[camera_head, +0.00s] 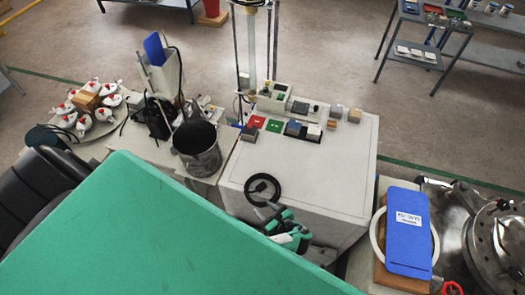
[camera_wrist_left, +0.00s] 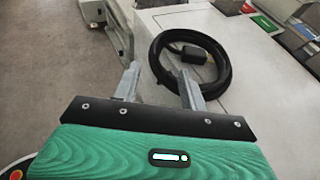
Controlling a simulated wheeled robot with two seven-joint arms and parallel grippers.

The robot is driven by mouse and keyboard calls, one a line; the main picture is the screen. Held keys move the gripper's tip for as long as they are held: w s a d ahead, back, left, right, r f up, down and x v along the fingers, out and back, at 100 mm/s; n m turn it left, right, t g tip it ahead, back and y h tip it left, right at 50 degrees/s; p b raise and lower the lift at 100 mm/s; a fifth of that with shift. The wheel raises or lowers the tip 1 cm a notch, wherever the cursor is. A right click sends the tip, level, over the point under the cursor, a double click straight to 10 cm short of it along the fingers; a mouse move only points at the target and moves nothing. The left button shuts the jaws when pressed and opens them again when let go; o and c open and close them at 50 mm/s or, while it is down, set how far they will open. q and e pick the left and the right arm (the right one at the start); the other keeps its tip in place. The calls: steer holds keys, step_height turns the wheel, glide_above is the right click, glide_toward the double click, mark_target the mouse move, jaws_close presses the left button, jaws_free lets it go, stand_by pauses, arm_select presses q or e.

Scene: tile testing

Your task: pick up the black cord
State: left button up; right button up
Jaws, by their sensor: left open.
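A coiled black cord (camera_head: 263,189) with a plug lies on the white cabinet top, near its front left part. In the left wrist view the black cord (camera_wrist_left: 228,68) lies just beyond the fingertips, its left side close to the right finger. My left gripper (camera_head: 288,230) is at the cabinet's front edge, just below the coil in the head view. I cannot tell whether a finger touches the cord. My right gripper is not in view.
The white cabinet (camera_head: 320,185) also bears red, green and grey tile samples (camera_head: 273,126) toward the back. A dark bucket (camera_head: 197,148) stands to the left. A blue clipboard-like item (camera_head: 409,232) lies at the right. The cabinet top right of the coil is clear.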

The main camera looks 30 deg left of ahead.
mark_target(252, 199)
arm_select(q)
steer(key=shift+x, duration=0.85)
steer(key=shift+w+a+f+b, duration=0.2)
steer(key=shift+a+f+b, duration=0.1)
steer(key=shift+a, duration=0.1)
steer(key=shift+w+a+f, duration=0.1)
steer(key=shift+a+f, duration=0.2)
steer(key=shift+a, duration=0.2)
steer(key=b+x, duration=0.2)
steer(key=x, duration=0.1)
steer(key=shift+a+f, duration=0.15)
steer(key=shift+a, duration=0.15)
steer(key=shift+w+a, duration=0.15)
steer(key=shift+a, duration=0.1)
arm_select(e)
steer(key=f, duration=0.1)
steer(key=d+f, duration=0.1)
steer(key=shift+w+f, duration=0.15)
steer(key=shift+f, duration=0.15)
arm_select(q)
jaws_close()
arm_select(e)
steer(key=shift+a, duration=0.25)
arm_select(q)
steer(key=shift+d, duration=0.1)
